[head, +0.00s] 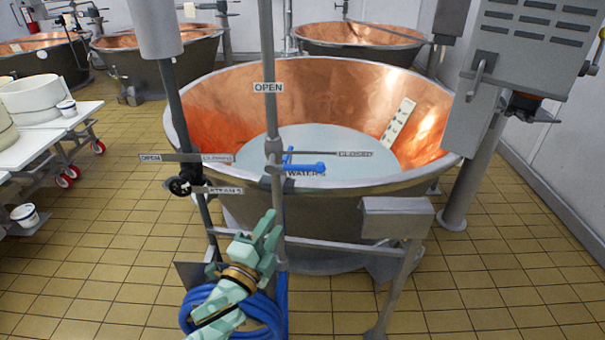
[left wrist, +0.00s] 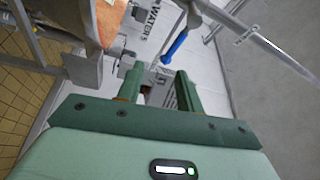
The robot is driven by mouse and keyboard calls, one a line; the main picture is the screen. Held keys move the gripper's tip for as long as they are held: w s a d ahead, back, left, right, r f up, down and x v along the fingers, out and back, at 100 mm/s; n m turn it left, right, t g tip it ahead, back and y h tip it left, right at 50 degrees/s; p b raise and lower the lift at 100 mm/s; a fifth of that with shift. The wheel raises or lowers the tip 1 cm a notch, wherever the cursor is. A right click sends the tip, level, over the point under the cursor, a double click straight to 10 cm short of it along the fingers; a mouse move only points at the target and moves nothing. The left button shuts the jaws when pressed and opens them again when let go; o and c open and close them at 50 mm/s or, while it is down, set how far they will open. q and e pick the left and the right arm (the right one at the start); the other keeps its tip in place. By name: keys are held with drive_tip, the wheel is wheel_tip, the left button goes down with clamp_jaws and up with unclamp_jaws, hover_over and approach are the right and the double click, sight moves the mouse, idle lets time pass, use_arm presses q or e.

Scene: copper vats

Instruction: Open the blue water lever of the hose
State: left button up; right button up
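The blue water lever (head: 305,167) is on the upright pipe (head: 277,205) in front of the big copper vat. It points sideways to the right, toward the "CLOSED" label (head: 355,154), above the "WATER" label (head: 306,174). My left gripper (head: 269,224) is below the lever, in front of the pipe, apart from the lever. In the left wrist view the blue lever (left wrist: 176,47) lies beyond the fingertips of my left gripper (left wrist: 158,74). The fingers are apart with nothing between them. The blue hose (head: 262,310) is coiled low, partly hidden behind my left arm. My right gripper is not in view.
The big copper vat (head: 340,186) stands behind the pipe. A second pipe with a black valve (head: 179,187) stands to the left. A grey box on a stand (head: 396,218) is to the right. Tiled floor is free at the left (head: 110,240).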

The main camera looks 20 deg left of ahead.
sight(303, 168)
use_arm(q)
drive_tip(key=w+r+m, duration=0.1)
drive_tip(key=w, duration=0.4)
drive_tip(key=w+d+r+m, duration=0.1)
drive_tip(key=w+r, duration=0.1)
drive_tip(key=w, duration=0.3)
drive_tip(key=w+r+m+b, duration=0.1)
drive_tip(key=w+r, duration=0.1)
drive_tip(key=w, duration=0.3)
drive_tip(key=shift+w+d+r+t, duration=0.15)
drive_tip(key=shift+w+d+t, duration=0.15)
drive_tip(key=shift+w+d, duration=0.1)
clamp_jaws()
